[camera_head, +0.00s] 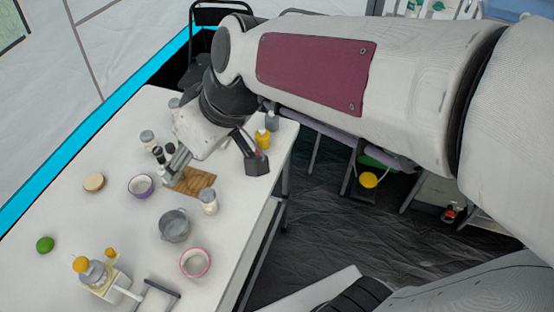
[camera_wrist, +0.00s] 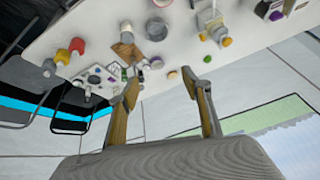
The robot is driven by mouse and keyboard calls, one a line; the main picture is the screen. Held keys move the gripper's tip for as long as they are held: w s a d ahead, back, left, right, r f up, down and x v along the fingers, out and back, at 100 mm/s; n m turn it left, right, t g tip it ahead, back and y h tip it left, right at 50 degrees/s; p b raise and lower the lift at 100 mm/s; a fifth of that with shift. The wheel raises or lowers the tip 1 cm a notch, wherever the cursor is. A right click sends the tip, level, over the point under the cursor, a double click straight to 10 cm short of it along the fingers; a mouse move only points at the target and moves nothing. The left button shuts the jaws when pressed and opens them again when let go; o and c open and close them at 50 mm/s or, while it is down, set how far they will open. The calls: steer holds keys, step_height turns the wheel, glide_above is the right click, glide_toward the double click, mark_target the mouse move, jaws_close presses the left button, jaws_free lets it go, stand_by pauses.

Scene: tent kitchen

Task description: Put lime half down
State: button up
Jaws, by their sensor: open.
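A small round green fruit (camera_head: 45,244) lies on the white table at the left in the head view. It looks like a lime, but I cannot tell whether it is a half. A small green spot (camera_wrist: 227,42), likely the same fruit, shows in the wrist view. My gripper (camera_head: 217,162) is above the far part of the table, near the wooden board (camera_head: 201,180). In the wrist view my gripper (camera_wrist: 160,75) has its two fingers wide apart. Nothing is visibly held between them. The green fruit is well away from the fingers.
The white table (camera_head: 120,222) carries a purple-rimmed bowl (camera_head: 141,186), a grey pot (camera_head: 174,226), a pink-rimmed bowl (camera_head: 195,263), a tan round item (camera_head: 94,182), a juicer-like device (camera_head: 95,274) and several jars. Bare table lies around the green fruit.

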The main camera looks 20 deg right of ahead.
steer(key=s+d+f+m+t+h, duration=0.1)
steer(key=s+d+m+h, duration=0.3)
steer(key=s+d, duration=0.7)
steer(key=d+m, duration=0.2)
steer(key=d, duration=0.1)
steer(key=shift+s+f, duration=0.15)
steer(key=shift+s, duration=0.25)
